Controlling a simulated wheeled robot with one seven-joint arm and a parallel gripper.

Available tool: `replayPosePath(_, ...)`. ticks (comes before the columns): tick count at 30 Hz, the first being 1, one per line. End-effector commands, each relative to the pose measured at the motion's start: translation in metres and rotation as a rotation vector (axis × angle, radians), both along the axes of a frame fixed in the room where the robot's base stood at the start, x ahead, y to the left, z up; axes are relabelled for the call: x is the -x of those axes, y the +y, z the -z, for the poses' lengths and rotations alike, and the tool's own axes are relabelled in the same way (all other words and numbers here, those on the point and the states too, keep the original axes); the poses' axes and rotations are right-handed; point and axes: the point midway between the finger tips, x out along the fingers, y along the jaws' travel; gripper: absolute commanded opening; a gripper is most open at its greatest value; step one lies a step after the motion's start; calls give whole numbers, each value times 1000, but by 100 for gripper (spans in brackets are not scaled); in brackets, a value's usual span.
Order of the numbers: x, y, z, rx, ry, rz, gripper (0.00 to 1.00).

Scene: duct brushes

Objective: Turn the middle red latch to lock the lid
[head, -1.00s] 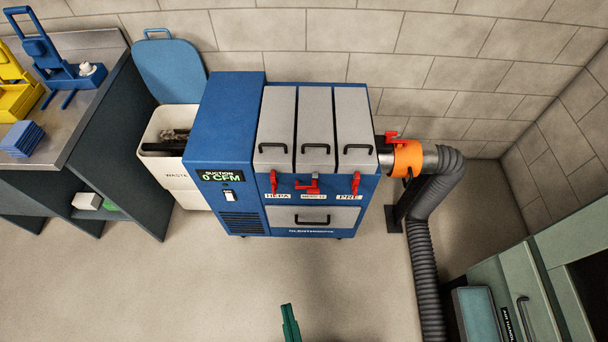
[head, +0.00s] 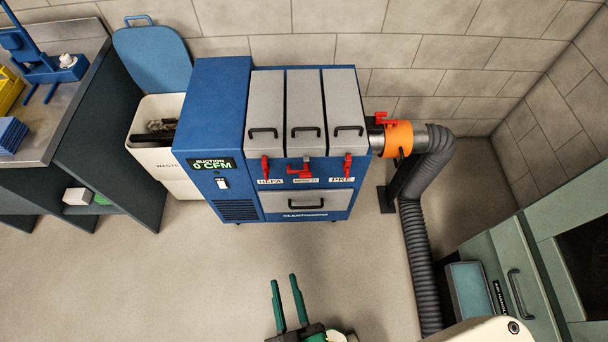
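The middle red latch (head: 301,171) is on the front of the blue suction unit (head: 208,110), above the middle label. Its handle lies sideways, pointing left. The left red latch (head: 265,166) and the right red latch (head: 347,166) hang upright. The middle grey lid (head: 305,100) looks closed, with a black handle near its front edge. My gripper (head: 286,304) is at the bottom of the head view, its two green fingers apart with nothing between them. It is in front of the unit, well away from the latch.
An orange collar (head: 398,138) with a red lever joins a grey hose (head: 418,250) right of the unit. A white waste bin (head: 152,135) stands at its left. A green cabinet (head: 540,270) is at right. Floor before the unit is clear.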

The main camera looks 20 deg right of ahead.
Motion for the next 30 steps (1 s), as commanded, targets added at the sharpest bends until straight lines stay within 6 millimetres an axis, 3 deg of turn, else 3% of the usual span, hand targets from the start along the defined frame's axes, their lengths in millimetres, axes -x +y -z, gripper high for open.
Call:
replayPosePath(6,-58,-14,50,326,-31,27,28)
replayPosePath(15,-149,-55,101,798,-17,54,28)
replayPosePath(24,-230,-117,128,1223,43,61,28)
replayPosePath(30,-252,-137,132,1343,67,58,28)
